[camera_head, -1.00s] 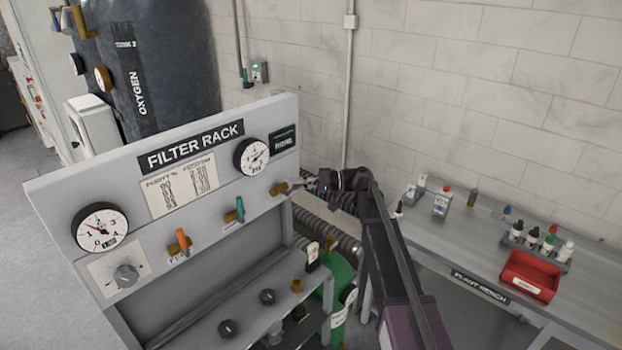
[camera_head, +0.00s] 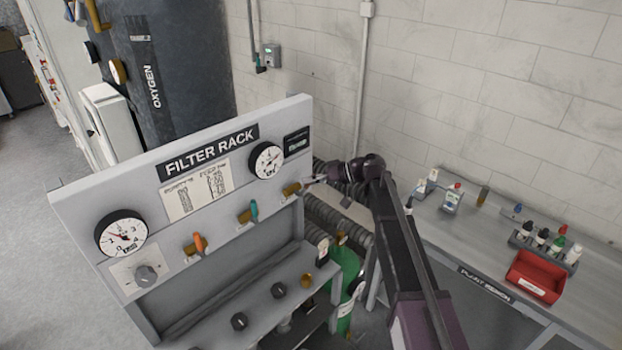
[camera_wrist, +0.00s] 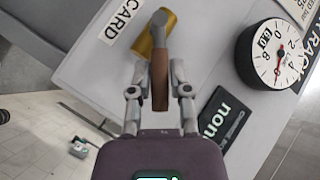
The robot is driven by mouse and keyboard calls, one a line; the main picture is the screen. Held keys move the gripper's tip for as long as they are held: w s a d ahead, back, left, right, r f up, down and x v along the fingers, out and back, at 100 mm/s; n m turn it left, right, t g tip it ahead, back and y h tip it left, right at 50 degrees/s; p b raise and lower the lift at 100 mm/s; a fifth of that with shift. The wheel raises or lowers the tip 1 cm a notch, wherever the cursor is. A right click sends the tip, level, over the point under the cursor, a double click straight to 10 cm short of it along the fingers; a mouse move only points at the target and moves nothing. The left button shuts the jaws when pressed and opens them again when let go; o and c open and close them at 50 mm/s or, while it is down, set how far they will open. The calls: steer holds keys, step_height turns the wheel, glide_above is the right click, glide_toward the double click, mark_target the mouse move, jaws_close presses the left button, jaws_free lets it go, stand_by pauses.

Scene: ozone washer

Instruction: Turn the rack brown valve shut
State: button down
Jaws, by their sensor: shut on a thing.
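The brown valve is on the right end of the filter rack's panel. Its brass body (camera_head: 291,189) shows in the head view, and my gripper (camera_head: 315,181) is at it from the right. In the wrist view the brass body (camera_wrist: 152,38) lies at a slant, and the brown handle (camera_wrist: 160,88) runs from its grey hub down between my fingers. My gripper (camera_wrist: 161,76) is shut on the handle, one finger on each side. In the head view the handle is mostly hidden by my gripper.
An orange-handled valve (camera_head: 200,243) and a teal-handled valve (camera_head: 253,211) sit left on the same panel. A gauge (camera_head: 266,160) is above the brown valve. The plant bench (camera_head: 470,235) with bottles and a red bin (camera_head: 537,277) stands right of my arm.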

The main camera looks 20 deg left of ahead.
steer(key=shift+s, duration=0.1)
stand_by(0.4)
steer(key=c, duration=0.6)
jaws_free()
steer(key=shift+o, duration=0.2)
